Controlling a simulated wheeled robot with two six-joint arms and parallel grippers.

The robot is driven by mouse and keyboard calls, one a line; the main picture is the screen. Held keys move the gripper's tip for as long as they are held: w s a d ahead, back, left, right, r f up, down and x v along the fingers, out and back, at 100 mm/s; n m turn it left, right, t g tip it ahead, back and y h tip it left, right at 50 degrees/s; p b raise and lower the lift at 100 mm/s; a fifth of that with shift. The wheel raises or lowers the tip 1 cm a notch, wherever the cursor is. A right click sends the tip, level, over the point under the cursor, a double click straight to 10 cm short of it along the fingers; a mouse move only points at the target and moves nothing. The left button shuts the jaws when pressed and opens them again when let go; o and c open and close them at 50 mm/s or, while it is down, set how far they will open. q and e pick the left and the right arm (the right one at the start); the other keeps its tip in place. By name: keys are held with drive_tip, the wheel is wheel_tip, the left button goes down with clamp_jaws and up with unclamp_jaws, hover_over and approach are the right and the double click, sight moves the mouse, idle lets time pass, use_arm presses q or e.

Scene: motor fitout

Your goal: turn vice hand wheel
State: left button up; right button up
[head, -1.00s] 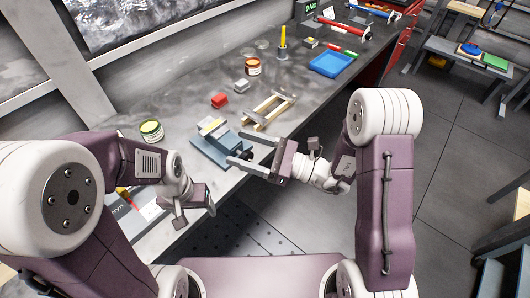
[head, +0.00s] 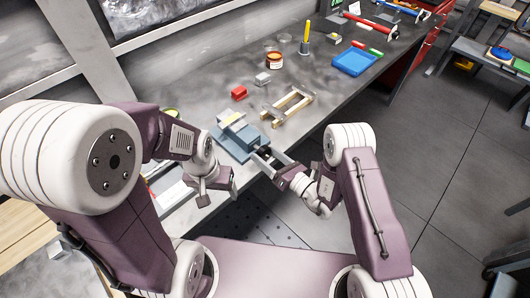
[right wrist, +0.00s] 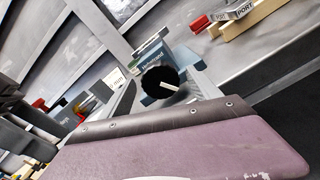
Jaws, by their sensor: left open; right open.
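The blue-grey vice (head: 236,140) sits near the bench's front edge, left of centre in the head view. Its black hand wheel (head: 265,152) faces the robot and is partly hidden by my right gripper (head: 265,158). The right fingers are open, one on each side of the wheel; I cannot tell if they touch it. In the right wrist view the vice (right wrist: 154,52) and the round black wheel (right wrist: 160,80), with a pale handle, show beyond the gripper body, between the fingers. My left gripper (head: 219,190) is open and empty, in front of the bench edge, left of the wheel.
A wooden frame (head: 291,108) lies just right of the vice. A red block (head: 239,93), a grey block (head: 263,78) and an orange-red tin (head: 274,61) stand behind. A blue tray (head: 354,62) lies further right.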

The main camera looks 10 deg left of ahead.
drive_tip(key=shift+w+a, duration=0.35)
drive_tip(key=c, duration=1.4)
drive_tip(key=shift+n, duration=0.3)
drive_tip(key=shift+o, duration=0.2)
drive_tip(key=n+b, duration=0.1)
drive_tip(key=n, duration=0.2)
drive_tip(key=shift+f+b, duration=0.1)
drive_tip(key=shift+b, duration=0.25)
drive_tip(key=shift+n+b, duration=0.55)
drive_tip(key=shift+n, duration=1.05)
